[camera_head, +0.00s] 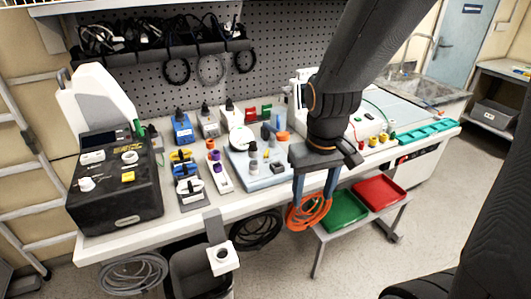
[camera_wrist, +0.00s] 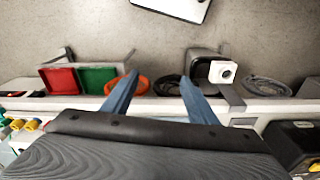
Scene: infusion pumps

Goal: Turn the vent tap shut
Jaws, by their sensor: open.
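My gripper (camera_head: 313,192) is open and empty, its two blue fingers pointing down near the front edge of the bench. In the wrist view its fingers (camera_wrist: 158,84) are spread apart with nothing between them. A pale blue board (camera_head: 262,183) on the bench, left of my gripper, carries a round white dial (camera_head: 241,138), several grey fittings (camera_head: 253,150) and a blue part with an orange piece (camera_head: 282,125). I cannot tell for certain which fitting is the vent tap or how it is turned. My arm hides part of the bench right of the board.
A black pump unit (camera_head: 115,185) stands at the bench's left end. Below the bench edge are an orange coil (camera_head: 308,211), a green tray (camera_head: 344,208) and a red tray (camera_head: 379,192). A small white box on a bracket (camera_head: 223,259) juts out in front.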

